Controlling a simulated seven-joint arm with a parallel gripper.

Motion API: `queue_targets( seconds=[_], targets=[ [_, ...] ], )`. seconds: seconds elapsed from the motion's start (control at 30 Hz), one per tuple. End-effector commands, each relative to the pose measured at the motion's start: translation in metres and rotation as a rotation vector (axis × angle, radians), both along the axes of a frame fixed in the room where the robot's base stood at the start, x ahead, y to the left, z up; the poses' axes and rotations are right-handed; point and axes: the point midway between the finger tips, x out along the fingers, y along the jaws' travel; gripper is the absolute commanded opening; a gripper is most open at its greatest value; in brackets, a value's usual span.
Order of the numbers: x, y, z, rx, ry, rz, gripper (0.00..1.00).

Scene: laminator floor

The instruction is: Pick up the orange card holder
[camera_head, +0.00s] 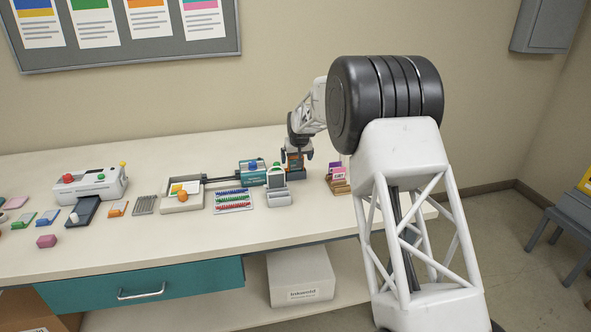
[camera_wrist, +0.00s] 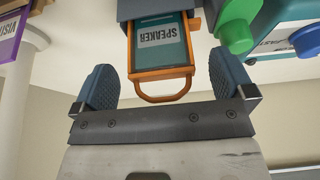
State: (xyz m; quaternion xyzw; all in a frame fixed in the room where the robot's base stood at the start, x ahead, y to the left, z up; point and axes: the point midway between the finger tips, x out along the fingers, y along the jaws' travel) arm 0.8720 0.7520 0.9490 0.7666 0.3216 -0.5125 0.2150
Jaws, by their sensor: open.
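The orange card holder (camera_wrist: 162,72) shows in the wrist view as an orange frame with a loop, around a teal card lettered SPEAKER that reads upside down. Its far end meets a grey-blue block (camera_wrist: 150,9); whether it sits inside or against the block is hard to tell. My gripper (camera_wrist: 165,84) is open, one finger on each side of the holder, with visible gaps to both. In the head view my gripper (camera_head: 297,154) is low over the right part of the bench, and the holder (camera_head: 294,162) shows small and orange between the fingers.
In the head view a grey stand (camera_head: 278,197) is just left and in front, and a wooden rack (camera_head: 341,187) with purple cards is to the right. A teal machine (camera_head: 252,178) is to the left. Green (camera_wrist: 237,36) and blue (camera_wrist: 306,41) knobs lie close beyond the right finger.

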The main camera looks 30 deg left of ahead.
Motion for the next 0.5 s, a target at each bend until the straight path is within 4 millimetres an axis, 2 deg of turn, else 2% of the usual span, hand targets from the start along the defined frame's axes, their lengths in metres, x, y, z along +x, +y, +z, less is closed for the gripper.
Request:
queue_targets(
  seconds=[0.2,0.5],
  targets=[
    [0.005,0.005,-0.016,0.001,0.000,0.000,1.00],
    [0.005,0.006,-0.019,0.001,0.000,0.001,1.00]
  ],
)
